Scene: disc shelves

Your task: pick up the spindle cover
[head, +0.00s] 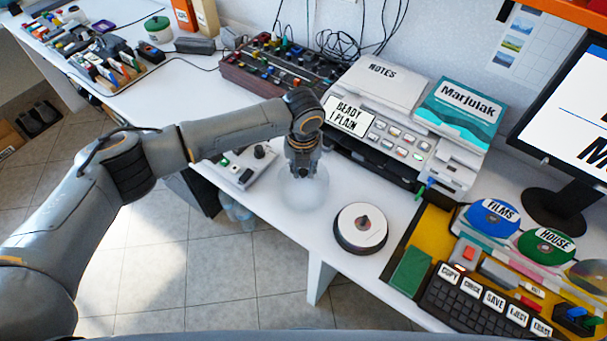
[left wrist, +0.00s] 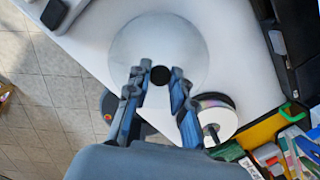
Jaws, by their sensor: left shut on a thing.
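The spindle cover (head: 304,194) is a clear, frosted round dome over the white desk, left of the disc spindle. In the left wrist view it is a pale translucent circle (left wrist: 150,35) with a dark knob (left wrist: 160,75) at its middle. My left gripper (head: 302,168) points down onto the top of the cover and is shut on it. In the left wrist view its blue-grey fingers (left wrist: 160,82) stand on either side of the knob. I cannot tell whether the cover's rim touches the desk. My right gripper is not in view.
The disc spindle (head: 361,229), with a stack of discs, stands uncovered near the desk's front edge. A printer-like machine (head: 385,125) stands behind. A keyboard (head: 480,305) and labelled discs (head: 492,218) lie right on a yellow mat. A small grey control box (head: 245,165) is left of the cover.

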